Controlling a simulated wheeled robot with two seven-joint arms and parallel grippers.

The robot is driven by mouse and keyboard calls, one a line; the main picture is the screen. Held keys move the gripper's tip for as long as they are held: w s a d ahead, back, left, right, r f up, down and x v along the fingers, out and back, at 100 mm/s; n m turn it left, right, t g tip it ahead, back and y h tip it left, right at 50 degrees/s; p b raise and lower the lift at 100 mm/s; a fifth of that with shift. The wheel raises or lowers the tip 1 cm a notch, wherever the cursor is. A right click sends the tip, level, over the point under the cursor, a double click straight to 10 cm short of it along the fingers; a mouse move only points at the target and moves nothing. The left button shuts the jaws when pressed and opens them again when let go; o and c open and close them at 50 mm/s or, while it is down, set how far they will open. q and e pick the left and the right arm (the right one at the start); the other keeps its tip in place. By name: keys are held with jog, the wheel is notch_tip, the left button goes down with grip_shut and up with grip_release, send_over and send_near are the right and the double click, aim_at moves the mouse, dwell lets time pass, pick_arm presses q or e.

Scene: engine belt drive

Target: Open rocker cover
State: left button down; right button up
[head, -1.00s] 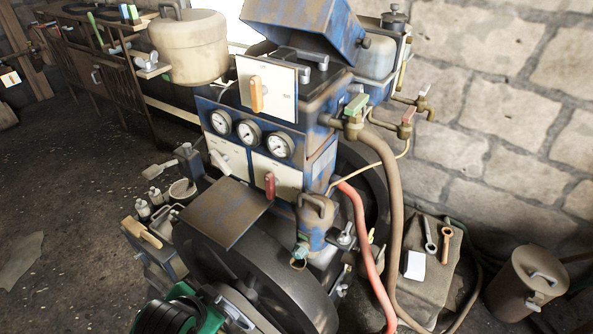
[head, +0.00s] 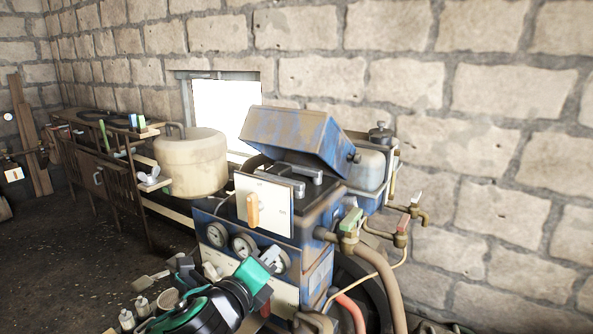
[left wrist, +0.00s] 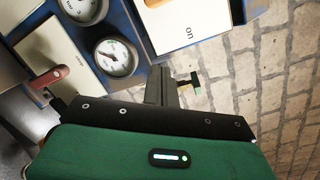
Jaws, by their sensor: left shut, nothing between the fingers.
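The rocker cover (head: 292,135) is a worn blue box-like lid on top of the blue engine. It stands tilted up, with the grey rocker parts (head: 300,176) bare below it. My left gripper (head: 268,274) is shut and empty, in front of the gauges and below the cover, apart from it. In the left wrist view its shut fingers (left wrist: 168,86) point toward the front panel. The cover does not show in that view. My right gripper is not in view.
A panel with an orange lever (head: 252,209) stands on the engine front. Gauges (left wrist: 116,57) sit below it. A beige tank (head: 190,163) is at left. Taps (head: 404,230) and a brown hose (head: 380,280) are at right. A stone wall is behind.

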aim_at(316, 116)
pick_arm(q)
jog(key=shift+w+r+m+t+h, duration=0.5)
jog(key=shift+w+r+m+h, duration=1.4)
jog(key=shift+r+m, duration=4.6)
jog(key=x, duration=0.9)
jog(key=shift+w+d+b, duration=0.2)
jog(key=shift+d+b, duration=0.15)
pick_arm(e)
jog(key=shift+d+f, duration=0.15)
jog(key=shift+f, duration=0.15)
pick_arm(q)
jog(key=shift+f, duration=0.1)
